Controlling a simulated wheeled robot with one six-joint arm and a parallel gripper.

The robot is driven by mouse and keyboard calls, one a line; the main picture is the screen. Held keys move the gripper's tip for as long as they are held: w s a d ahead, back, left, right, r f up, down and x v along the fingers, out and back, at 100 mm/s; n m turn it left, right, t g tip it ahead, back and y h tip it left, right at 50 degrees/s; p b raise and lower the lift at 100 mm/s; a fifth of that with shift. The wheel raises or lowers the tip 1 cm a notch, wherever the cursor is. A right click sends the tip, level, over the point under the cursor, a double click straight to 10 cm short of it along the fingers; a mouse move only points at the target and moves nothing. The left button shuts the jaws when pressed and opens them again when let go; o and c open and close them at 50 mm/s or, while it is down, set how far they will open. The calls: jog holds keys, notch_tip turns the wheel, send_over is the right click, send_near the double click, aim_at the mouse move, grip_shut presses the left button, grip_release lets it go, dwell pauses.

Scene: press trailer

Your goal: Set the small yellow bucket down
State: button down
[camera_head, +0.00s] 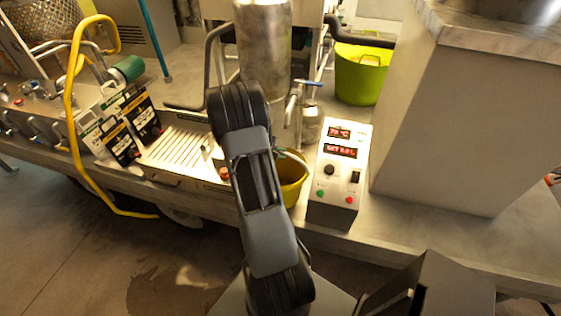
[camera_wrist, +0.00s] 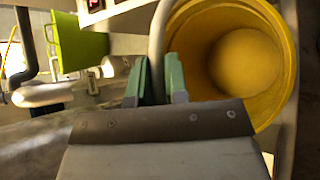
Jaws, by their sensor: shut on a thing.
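The small yellow bucket (camera_head: 291,184) shows behind my arm in the head view, at the front of the trailer bed and left of the control box. Its open mouth and empty-looking inside fill the upper right of the wrist view (camera_wrist: 245,62). My gripper (camera_wrist: 160,82) has green fingertips shut on the bucket's pale handle (camera_wrist: 157,45). I cannot tell whether the bucket's base touches the bed.
The control box (camera_head: 338,175) with red displays stands just right of the bucket. A ribbed tray (camera_head: 185,147) and label cards (camera_head: 118,125) are to the left. A metal cylinder with a tap (camera_head: 309,110) stands behind, with a large green bucket (camera_head: 360,75) farther back.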

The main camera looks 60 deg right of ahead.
jog(key=f, duration=0.1)
jog(key=f+b, duration=0.1)
jog(key=f, duration=0.1)
jog(key=d+f+b, duration=0.1)
jog(key=f, duration=0.1)
jog(key=shift+w, duration=0.1)
jog(key=shift+a+f, duration=0.1)
jog(key=shift+f, duration=0.1)
jog(key=c, duration=1.1)
grip_release()
